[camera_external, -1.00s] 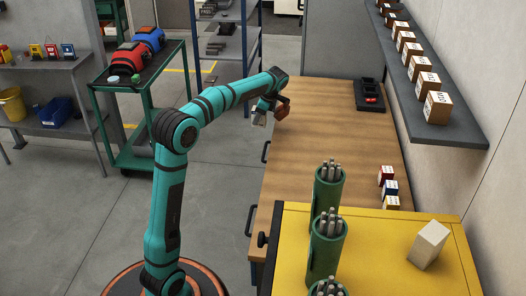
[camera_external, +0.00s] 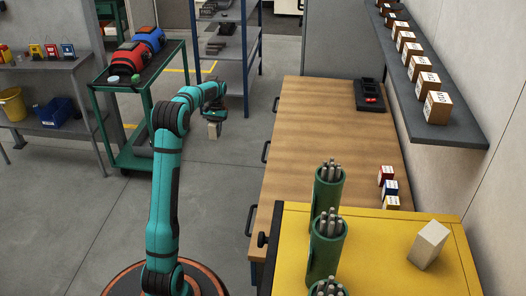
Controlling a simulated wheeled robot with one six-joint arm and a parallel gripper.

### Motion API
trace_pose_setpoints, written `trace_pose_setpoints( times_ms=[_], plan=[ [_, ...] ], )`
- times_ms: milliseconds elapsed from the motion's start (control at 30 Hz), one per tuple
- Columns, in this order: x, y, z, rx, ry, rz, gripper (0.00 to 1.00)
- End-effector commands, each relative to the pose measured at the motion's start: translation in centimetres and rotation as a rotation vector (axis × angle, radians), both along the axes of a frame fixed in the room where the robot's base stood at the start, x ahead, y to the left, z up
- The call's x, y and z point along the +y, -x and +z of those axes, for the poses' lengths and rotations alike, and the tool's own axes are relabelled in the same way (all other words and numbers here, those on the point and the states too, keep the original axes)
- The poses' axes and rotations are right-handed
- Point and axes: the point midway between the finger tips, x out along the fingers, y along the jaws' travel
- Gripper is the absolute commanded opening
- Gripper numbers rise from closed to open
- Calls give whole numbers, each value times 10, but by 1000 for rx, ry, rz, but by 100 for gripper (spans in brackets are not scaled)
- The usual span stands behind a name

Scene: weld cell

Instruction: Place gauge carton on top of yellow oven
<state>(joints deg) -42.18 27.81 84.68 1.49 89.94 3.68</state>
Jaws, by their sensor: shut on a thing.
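My gripper (camera_external: 214,118) is at the end of my raised arm, left of the wooden bench and over the floor. It is shut on a small tan box (camera_external: 214,131), which hangs below it. I take this box for the gauge carton, but its label is too small to read. The yellow oven (camera_external: 375,260) stands at the front right, well apart from my gripper. On its top are a cream box (camera_external: 428,245) at the right and green canisters (camera_external: 327,240) of grey rods at the left.
The wooden bench (camera_external: 320,130) is mostly clear, with a black tray (camera_external: 370,95) and small coloured boxes (camera_external: 388,187) along its right side. A wall shelf (camera_external: 450,133) holds several brown cartons. A green cart (camera_external: 135,100) stands beyond my arm. The middle of the oven's top is clear.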

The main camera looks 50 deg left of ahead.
Motion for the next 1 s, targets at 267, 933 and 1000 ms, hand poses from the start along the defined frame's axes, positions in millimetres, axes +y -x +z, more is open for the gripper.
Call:
trace_pose_setpoints(
  times_ms=[267,933,1000],
  plan=[
    [5,3,-4,0,0,35,14],
    [-120,-113,103,-4,-3,31,14],
    [-142,-127,119,-4,-3,35,14]
  ],
)
